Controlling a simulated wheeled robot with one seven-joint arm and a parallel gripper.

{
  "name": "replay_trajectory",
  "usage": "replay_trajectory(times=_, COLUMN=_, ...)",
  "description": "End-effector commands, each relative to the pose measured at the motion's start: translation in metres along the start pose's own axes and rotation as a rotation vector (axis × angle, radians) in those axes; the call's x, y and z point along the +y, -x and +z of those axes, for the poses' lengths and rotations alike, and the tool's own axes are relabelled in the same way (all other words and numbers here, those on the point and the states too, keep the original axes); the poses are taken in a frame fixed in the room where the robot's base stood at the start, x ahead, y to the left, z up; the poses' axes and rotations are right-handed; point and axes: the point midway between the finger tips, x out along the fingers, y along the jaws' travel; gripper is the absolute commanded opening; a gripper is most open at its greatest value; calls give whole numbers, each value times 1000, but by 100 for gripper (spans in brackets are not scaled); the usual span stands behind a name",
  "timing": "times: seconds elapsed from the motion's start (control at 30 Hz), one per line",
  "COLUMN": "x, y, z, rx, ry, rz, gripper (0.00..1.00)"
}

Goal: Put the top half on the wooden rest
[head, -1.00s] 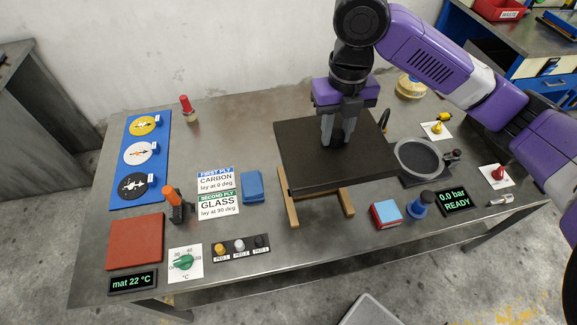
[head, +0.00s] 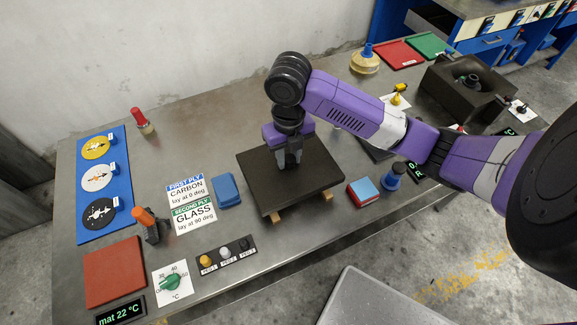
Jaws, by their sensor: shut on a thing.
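The top half (head: 312,187) is a dark, flat square plate. My gripper (head: 290,163) is shut on it at the middle of its upper side. The plate lies level over the wooden rest and covers most of it. Only the front ends of the rest's two bars (head: 276,216) show below the plate's front edge. The plate is very low over the bars; I cannot tell whether it touches them.
A red and blue block (head: 362,192) and a blue-knobbed tool (head: 393,177) stand close right of the plate. A blue block (head: 227,190) and ply cards (head: 190,203) are at left. A dark open box (head: 466,95) stands at far right. My arm hides part of the bench.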

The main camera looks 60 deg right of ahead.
Motion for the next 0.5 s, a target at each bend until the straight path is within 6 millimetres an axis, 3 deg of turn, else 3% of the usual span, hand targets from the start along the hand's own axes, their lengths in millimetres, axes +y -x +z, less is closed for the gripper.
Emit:
replay_trajectory(times=0.23, x=0, y=-15, z=0, rx=1, ry=-2, rz=1, gripper=0)
replay_trajectory(times=0.5, x=0, y=-47, z=0, rx=0, ry=-1, rz=1, gripper=0)
